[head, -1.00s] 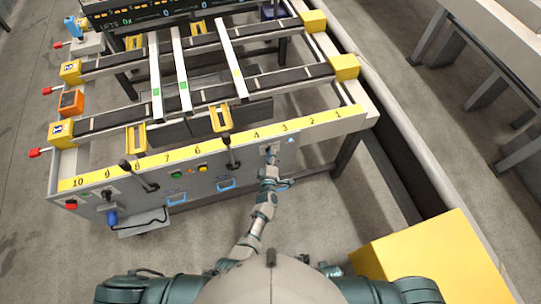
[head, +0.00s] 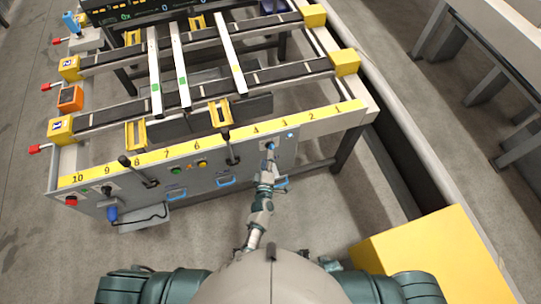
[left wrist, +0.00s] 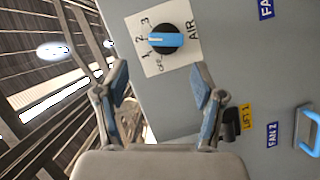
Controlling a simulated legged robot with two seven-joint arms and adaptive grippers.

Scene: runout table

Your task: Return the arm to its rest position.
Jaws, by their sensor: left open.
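My left arm reaches up from the bottom middle of the head view to the grey control panel. My left gripper (head: 268,163) is small there, just in front of the panel's right part. In the left wrist view the left gripper (left wrist: 160,82) is open, with two blue-padded fingers spread apart and nothing between them. A black rotary knob with a blue pointer (left wrist: 166,40), on a white plate marked AIR, OFF, 1, 2, 3, lies beyond the fingertips, apart from them. The knob also shows in the head view (head: 270,146). My right gripper cannot be made out.
The runout table (head: 350,121) stands ahead, with a yellow numbered strip and several white bars across its rails. Black levers (head: 232,147) and blue handles (head: 226,182) project from its front. A yellow box (head: 435,262) stands at lower right. Grey floor lies between.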

